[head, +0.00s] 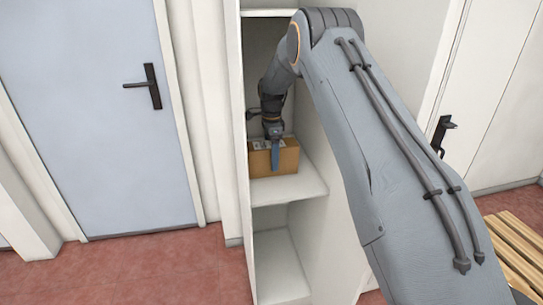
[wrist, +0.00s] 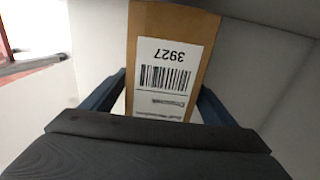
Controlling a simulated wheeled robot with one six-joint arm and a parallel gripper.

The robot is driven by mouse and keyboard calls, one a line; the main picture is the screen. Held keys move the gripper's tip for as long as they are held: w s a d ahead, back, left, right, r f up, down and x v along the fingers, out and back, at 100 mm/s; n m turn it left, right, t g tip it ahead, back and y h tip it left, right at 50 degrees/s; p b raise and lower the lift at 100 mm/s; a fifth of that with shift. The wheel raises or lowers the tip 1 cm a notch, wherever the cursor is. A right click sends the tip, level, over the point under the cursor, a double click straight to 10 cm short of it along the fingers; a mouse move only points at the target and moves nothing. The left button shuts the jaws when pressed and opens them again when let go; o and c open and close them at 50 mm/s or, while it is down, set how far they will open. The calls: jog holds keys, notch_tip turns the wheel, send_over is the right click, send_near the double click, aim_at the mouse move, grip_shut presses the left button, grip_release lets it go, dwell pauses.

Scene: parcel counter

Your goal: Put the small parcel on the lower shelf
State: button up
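The small parcel (head: 289,161) is a brown cardboard box with a white label on it. In the head view it stands in the upper visible compartment of the white shelf unit, at or just above the shelf board (head: 300,187). My gripper (head: 275,160) reaches down over it, one blue finger across its front face. In the wrist view the label on the parcel (wrist: 170,22) reads 3927, and the blue fingers lie against both sides, apparently shut on it. The lower shelf (head: 278,275) is a compartment below that board and looks empty. The parcel's underside is hidden.
The unit's side walls (head: 318,235) stand close on both sides of my gripper. A grey-blue door (head: 90,100) is at the left, a white door (head: 495,110) at the right. A slatted wooden pallet (head: 515,245) lies at the lower right. Red floor (head: 150,270) is clear at the left.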

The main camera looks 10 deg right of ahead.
jog(key=shift+r, duration=0.1)
jog(key=shift+r+b, duration=1)
jog(key=shift+r, duration=2.8)
